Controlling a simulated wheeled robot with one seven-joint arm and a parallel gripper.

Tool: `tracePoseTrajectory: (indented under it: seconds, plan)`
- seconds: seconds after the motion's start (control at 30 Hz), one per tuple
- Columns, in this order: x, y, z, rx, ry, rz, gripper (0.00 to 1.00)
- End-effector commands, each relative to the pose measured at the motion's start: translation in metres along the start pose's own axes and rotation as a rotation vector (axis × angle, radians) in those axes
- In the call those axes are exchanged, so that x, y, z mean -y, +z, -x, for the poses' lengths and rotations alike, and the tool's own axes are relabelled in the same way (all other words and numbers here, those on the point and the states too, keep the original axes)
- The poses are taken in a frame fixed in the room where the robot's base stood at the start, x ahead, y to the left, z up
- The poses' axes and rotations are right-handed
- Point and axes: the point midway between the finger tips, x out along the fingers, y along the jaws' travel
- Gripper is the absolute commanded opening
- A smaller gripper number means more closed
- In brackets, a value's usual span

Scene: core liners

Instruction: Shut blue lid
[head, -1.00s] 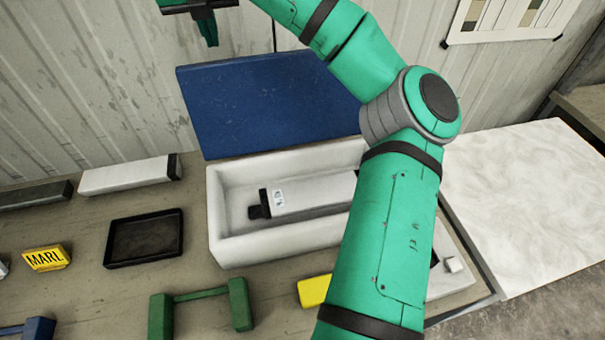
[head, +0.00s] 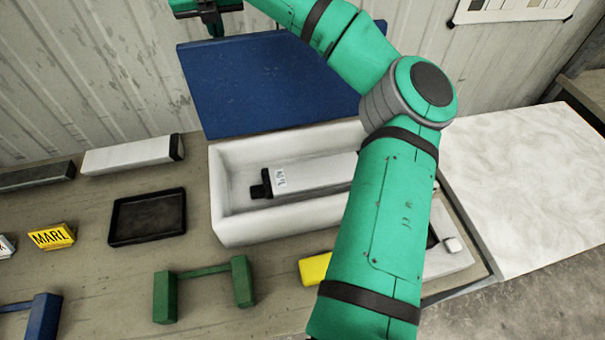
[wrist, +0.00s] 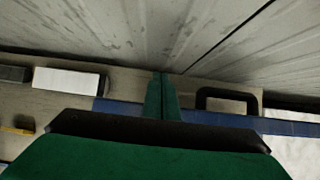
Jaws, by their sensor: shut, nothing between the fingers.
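The blue lid (head: 275,85) stands open, raised at the back of a white box (head: 232,225), near the corrugated wall. Its edge shows as a blue strip in the wrist view (wrist: 222,117). The box holds a white block with a black end and a printed label (head: 305,176). My gripper (head: 215,30) is at the lid's upper left corner in the head view; whether it touches the lid is unclear. In the wrist view my gripper's green fingers (wrist: 162,97) are together and empty, overlapping the blue strip. My arm hides the box's right part.
A black tray (head: 148,217), a white bar (head: 130,156), a yellow MARL block (head: 52,236) and a green bracket (head: 205,275) lie on the bench left and front. A pale slab (head: 520,185) is at right. A dark bracket (wrist: 228,95) shows beyond the lid strip.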

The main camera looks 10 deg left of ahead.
Motion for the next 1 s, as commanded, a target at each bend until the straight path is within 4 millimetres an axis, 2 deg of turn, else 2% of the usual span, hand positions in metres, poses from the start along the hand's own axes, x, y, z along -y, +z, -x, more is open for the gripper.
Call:
tracePoseTrajectory:
  seconds: [0.27, 1.0]
  plan:
    - [0.0, -0.005, 0.001, -0.001, 0.0, 0.0, 0.0]
    - [0.0, -0.054, 0.017, -0.001, 0.0, 0.001, 0.0]
